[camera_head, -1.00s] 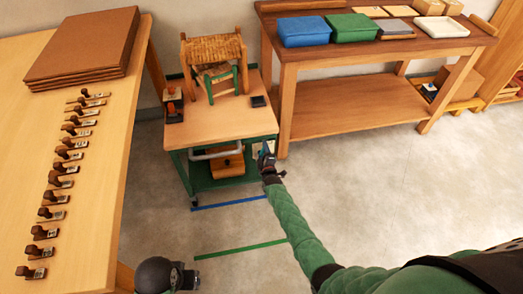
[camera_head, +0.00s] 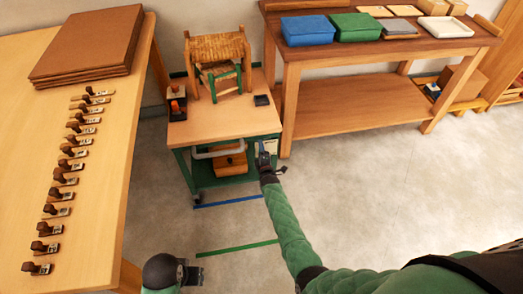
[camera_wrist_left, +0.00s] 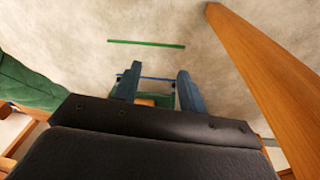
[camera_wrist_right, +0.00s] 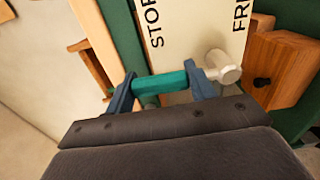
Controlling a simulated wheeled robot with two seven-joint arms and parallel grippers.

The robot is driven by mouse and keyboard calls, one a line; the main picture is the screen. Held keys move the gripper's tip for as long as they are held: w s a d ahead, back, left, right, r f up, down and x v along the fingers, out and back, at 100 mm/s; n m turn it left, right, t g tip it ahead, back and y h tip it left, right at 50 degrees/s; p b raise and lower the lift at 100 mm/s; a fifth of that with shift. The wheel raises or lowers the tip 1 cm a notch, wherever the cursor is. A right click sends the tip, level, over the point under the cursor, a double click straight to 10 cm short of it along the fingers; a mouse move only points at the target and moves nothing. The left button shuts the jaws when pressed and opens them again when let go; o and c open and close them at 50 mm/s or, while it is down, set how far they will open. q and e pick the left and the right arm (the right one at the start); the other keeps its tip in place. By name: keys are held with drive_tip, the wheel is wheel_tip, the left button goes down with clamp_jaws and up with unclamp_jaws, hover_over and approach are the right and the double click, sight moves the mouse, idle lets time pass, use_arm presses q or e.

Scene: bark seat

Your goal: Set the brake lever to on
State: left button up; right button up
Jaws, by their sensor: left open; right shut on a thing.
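The brake lever's teal handle (camera_wrist_right: 160,84) lies between the fingers of my right gripper (camera_wrist_right: 160,88), which is shut on it. The handle runs left from a pale round pivot (camera_wrist_right: 224,68), toward the "STO" side of a cream plate (camera_wrist_right: 200,35). Letters starting "FR" stand on the plate's right side; both words are cut off. In the head view my right gripper (camera_head: 264,156) is at the green cart's (camera_head: 222,131) front right, and the lever is largely hidden. My left gripper (camera_wrist_left: 158,88) is open and empty above the floor; it also shows in the head view (camera_head: 194,275).
A woven seat (camera_head: 218,45) stands on the cart top. A wooden box (camera_head: 230,160) sits on its lower shelf. A long table (camera_head: 90,215) with stamp-like tools flanks the left, and a workbench (camera_head: 350,108) stands right. Blue tape (camera_head: 228,202) and green tape (camera_head: 237,248) mark open floor.

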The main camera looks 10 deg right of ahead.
drive_tip(key=shift+a, duration=0.1)
use_arm(q)
drive_tip(key=shift+a, duration=0.1)
use_arm(e)
drive_tip(key=o, duration=1.1)
drive_tip(key=shift+s+f, duration=0.1)
drive_tip(key=shift+s, duration=0.35)
use_arm(q)
drive_tip(key=r, duration=0.1)
drive_tip(key=s+r+b, duration=0.1)
drive_tip(key=shift+r, duration=0.35)
use_arm(e)
drive_tip(key=s, duration=0.7)
use_arm(q)
drive_tip(key=shift+w, duration=0.1)
